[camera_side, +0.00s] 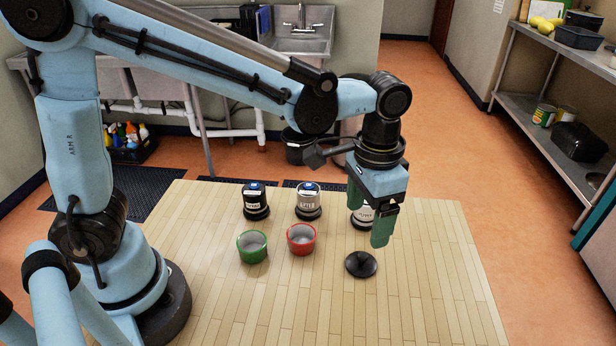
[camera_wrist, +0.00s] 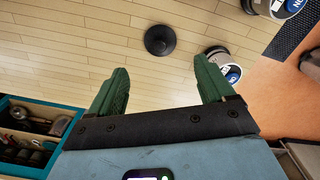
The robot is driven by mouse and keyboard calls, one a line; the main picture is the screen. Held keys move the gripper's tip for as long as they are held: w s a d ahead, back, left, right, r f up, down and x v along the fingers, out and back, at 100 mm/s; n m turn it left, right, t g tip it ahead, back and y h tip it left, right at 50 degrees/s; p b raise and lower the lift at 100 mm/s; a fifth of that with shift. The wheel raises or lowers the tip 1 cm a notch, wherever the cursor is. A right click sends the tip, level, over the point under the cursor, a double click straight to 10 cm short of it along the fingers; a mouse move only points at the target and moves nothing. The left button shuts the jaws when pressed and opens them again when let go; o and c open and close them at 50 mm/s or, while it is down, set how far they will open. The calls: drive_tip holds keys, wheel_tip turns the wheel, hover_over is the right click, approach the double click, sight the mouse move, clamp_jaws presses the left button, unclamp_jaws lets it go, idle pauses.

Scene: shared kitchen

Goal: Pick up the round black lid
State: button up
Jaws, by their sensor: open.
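The round black lid (camera_side: 361,264) lies flat on the wooden table, right of the red bowl. It also shows in the wrist view (camera_wrist: 160,40), top middle, beyond my fingertips. My gripper (camera_side: 370,220) is above the table, its green fingers pointing down, up and behind the lid in the side view. In the wrist view my gripper (camera_wrist: 160,82) has its two green fingers wide apart with nothing between them. It does not touch the lid.
A green bowl (camera_side: 252,246) and a red bowl (camera_side: 301,239) stand left of the lid. Behind them are labelled canisters (camera_side: 256,202) (camera_side: 308,201); a third canister (camera_side: 362,217) is partly hidden by my gripper. The table's front and right (camera_side: 440,280) are clear.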

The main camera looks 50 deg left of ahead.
sight(363, 255)
drive_tip(key=shift+w+f, duration=0.15)
drive_tip(key=shift+f, duration=5)
drive_tip(key=c, duration=0.9)
